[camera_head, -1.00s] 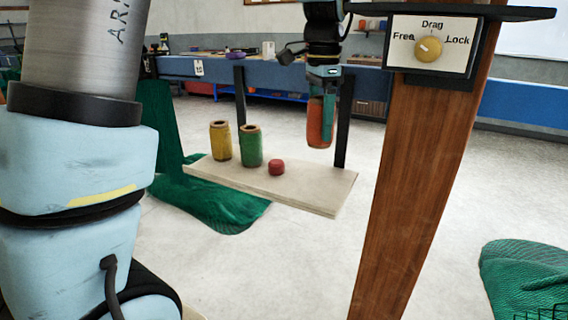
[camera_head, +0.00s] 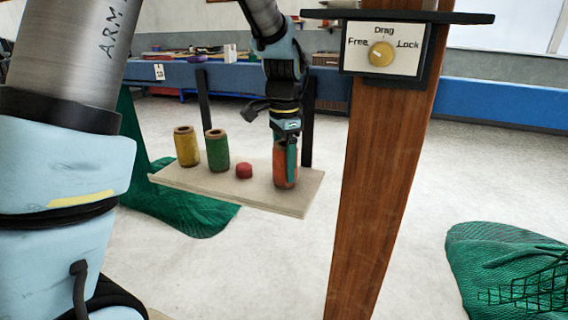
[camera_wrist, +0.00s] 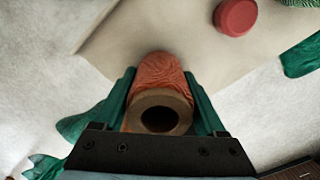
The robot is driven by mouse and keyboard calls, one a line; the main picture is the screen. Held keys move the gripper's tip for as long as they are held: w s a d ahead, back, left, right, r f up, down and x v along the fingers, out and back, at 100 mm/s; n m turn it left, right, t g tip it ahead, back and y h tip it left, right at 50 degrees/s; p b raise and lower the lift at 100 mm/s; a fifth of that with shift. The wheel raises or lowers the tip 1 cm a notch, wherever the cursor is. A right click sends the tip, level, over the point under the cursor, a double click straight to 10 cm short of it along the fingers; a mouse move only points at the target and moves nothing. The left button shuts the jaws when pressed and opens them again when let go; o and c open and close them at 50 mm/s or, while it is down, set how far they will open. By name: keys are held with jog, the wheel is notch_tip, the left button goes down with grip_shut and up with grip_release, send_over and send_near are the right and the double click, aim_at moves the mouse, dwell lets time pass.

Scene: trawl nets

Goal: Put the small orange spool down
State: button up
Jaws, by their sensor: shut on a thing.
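My gripper (camera_head: 287,160) is shut on the orange spool (camera_head: 280,176), with a finger on each side of it. The spool is upright at the right end of the pale shelf board (camera_head: 248,199), and its base looks to be at the board's surface; I cannot tell for sure whether it touches. In the wrist view the spool (camera_wrist: 161,76) shows its hollow end between my green fingers (camera_wrist: 161,105), over the board (camera_wrist: 112,36).
A red cap-like piece (camera_head: 244,170) lies left of the spool, then a green spool (camera_head: 217,151) and a yellow spool (camera_head: 186,147) stand on the board. A wooden post (camera_head: 380,190) with a dial panel stands to the right. Green netting (camera_head: 190,208) hangs below.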

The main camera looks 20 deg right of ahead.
jog(key=shift+f, duration=0.15)
jog(key=o, duration=1.4)
notch_tip(320, 180, up, 12)
jog(key=b, duration=0.1)
jog(key=w+a+f+n, duration=0.1)
jog(key=a+f+n, duration=0.35)
jog(key=a, duration=0.45)
jog(key=w+a+f+n, duration=0.1)
jog(key=a+f+n, duration=0.35)
jog(key=a, duration=0.45)
jog(key=s+a+f+n, duration=0.2)
jog(key=a, duration=0.2)
jog(key=s+a+f+n+t, duration=0.1)
jog(key=a+f+n, duration=0.1)
jog(key=a+n, duration=0.1)
jog(key=s+a+f+n, duration=0.2)
jog(key=a, duration=0.3)
jog(key=shift+s+a+f+n+t, duration=0.1)
jog(key=shift+s+a+n+t, duration=0.2)
jog(key=shift+s, duration=0.05)
